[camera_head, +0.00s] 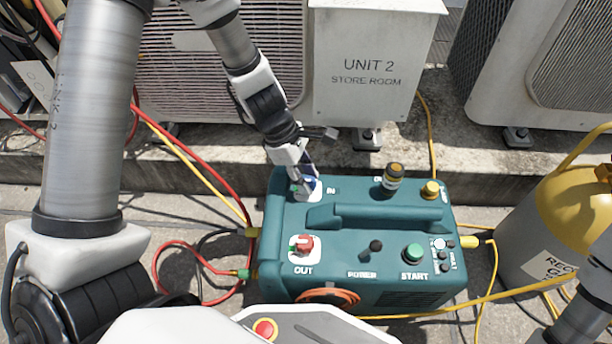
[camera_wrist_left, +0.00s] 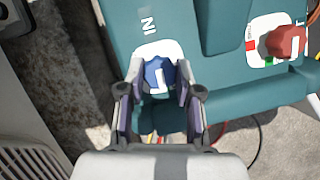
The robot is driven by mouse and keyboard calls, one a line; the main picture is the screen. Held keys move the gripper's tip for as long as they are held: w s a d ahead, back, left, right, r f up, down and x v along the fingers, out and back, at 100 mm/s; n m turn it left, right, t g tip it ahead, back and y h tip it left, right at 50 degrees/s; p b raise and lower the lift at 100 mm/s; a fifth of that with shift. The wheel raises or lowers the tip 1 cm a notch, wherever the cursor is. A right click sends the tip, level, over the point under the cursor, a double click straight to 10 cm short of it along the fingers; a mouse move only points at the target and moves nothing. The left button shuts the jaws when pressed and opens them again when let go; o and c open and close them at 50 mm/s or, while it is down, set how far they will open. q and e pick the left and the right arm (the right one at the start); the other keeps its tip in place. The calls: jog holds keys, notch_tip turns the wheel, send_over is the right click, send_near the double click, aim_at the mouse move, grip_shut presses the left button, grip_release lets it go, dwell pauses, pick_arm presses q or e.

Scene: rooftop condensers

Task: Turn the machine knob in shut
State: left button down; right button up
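The teal machine (camera_head: 350,262) stands on the roof floor. Its blue IN knob (camera_head: 311,182) sits on a white plate at the back left corner. In the left wrist view the blue knob (camera_wrist_left: 160,74) shows a white pointer line aimed toward my gripper's palm. My left gripper (camera_head: 304,184) reaches down over it. Its fingertips (camera_wrist_left: 160,70) lie against both sides of the knob, partly closed. The red OUT knob (camera_head: 301,244) is at the front left. My right gripper is not in view.
The machine's handle (camera_head: 365,216), a gauge (camera_head: 393,177), a yellow cap (camera_head: 430,189) and the green START button (camera_head: 412,253) stand to the right. A yellow-topped cylinder (camera_head: 545,240) is at far right. Hoses lie around.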

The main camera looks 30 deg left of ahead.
pick_arm(q)
jog(key=shift+r+m+p, duration=0.2)
jog(key=shift+m+p, duration=0.3)
jog(key=shift+p, duration=0.35)
jog(key=m+g+p, duration=0.1)
jog(key=m+p, duration=0.2)
jog(key=p, duration=0.1)
jog(key=m+g+y+p, duration=0.1)
jog(key=m+g+p, duration=0.1)
jog(key=m+p, duration=0.2)
jog(key=m+g+p, duration=0.1)
jog(key=m+p, duration=0.3)
jog(key=p, duration=0.1)
jog(key=shift+w+d+y+p, duration=0.1)
jog(key=shift+w+y+p, duration=0.1)
jog(key=shift+y+p, duration=0.2)
jog(key=m+g+y+p, duration=0.1)
jog(key=m+p, duration=0.1)
jog(key=m, duration=0.1)
jog(key=shift+d+f+m+y+p, duration=0.15)
jog(key=shift+m+y+p, duration=0.25)
jog(key=shift+m+p, duration=0.55)
jog(key=shift+f+m, duration=0.1)
jog(key=shift+m, duration=0.25)
jog(key=c, duration=0.8)
grip_release()
jog(key=shift+w, duration=0.1)
